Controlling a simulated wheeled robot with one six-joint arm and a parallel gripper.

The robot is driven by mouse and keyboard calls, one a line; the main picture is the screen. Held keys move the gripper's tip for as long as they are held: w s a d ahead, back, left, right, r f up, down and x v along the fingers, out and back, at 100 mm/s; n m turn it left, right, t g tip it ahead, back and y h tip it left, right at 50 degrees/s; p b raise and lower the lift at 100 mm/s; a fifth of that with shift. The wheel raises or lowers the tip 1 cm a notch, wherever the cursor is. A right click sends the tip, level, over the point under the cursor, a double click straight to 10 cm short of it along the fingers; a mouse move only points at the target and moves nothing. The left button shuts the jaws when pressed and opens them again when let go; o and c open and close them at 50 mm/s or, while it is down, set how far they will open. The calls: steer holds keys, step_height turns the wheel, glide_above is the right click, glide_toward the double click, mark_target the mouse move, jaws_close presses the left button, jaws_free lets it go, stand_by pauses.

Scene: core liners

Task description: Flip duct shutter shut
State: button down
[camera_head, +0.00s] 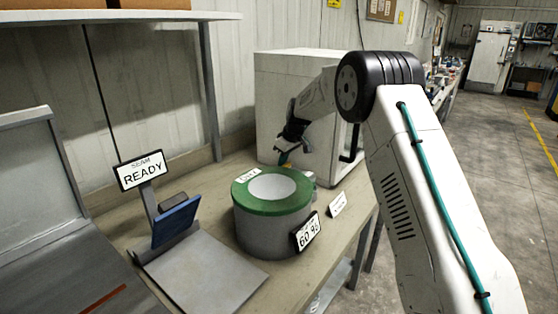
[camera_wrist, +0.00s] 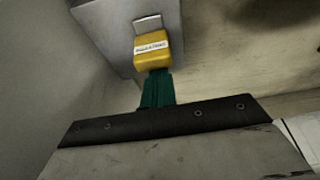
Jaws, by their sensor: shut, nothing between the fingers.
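I cannot say for certain which part is the duct shutter. In the wrist view a yellow block (camera_wrist: 152,50) with a small white label, its print too blurred to read, sits against a grey box-like part (camera_wrist: 118,28) below a pale metal tab. My gripper (camera_wrist: 157,76) is shut and empty; its teal fingers end at the lower edge of the yellow block, and I cannot tell whether they touch it. In the head view my gripper (camera_head: 284,158) points down in front of the white cabinet (camera_head: 290,75), behind the green-topped cylinder. The yellow block is not visible there.
The grey cylinder with a green rim (camera_head: 272,207) stands on the bench (camera_head: 325,240), with a "60 %" tag (camera_head: 307,231) in front. A "SEAM READY" sign (camera_head: 141,170) and a blue plate (camera_head: 176,220) stand left. A shelf (camera_head: 120,16) hangs above. Open floor lies right.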

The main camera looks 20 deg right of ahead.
steer(key=shift+d+f, duration=0.15)
steer(key=shift+d, duration=0.1)
steer(key=shift+w+a, duration=0.2)
steer(key=shift+w, duration=0.15)
steer(key=shift+w+a, duration=1.25)
steer(key=v, duration=1)
steer(key=shift+d, duration=0.1)
